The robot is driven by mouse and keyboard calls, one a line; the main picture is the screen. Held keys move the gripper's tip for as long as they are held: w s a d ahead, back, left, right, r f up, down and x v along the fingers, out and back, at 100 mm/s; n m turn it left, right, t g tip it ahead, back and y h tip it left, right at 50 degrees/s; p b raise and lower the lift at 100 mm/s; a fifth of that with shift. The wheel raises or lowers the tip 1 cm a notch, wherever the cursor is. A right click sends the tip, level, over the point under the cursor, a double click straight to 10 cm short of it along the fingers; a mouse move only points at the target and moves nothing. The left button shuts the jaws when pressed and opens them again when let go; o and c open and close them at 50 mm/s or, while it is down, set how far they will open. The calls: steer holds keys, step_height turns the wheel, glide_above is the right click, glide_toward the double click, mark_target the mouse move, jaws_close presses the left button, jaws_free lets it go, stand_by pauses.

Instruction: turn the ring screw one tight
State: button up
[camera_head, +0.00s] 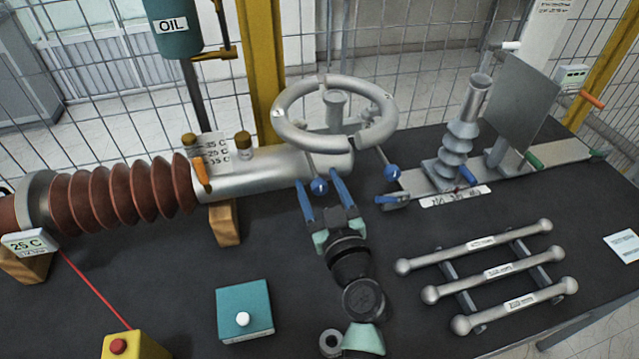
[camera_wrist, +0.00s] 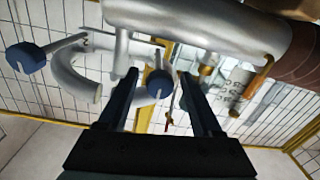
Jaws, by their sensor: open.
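A silver ring (camera_head: 290,128) with a gap at its front sits around the end of the silver tube. Two screws with blue knobs stick out from it: a left one (camera_head: 319,187) and a right one (camera_head: 391,172). In the wrist view, that knob (camera_wrist: 160,84) shows between the dark fingers (camera_wrist: 158,75), with space on both sides. The other knob (camera_wrist: 25,57) is at the far left there. How deep the knob sits between the fingers is unclear.
The silver tube (camera_head: 260,172) and brown ribbed bushing (camera_head: 120,195) lie to the left. Silver bars (camera_head: 485,272) lie at the right front. A teal button box (camera_head: 245,310) stands at the front. A grey insulator (camera_head: 456,140) stands at the back right.

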jaws_close()
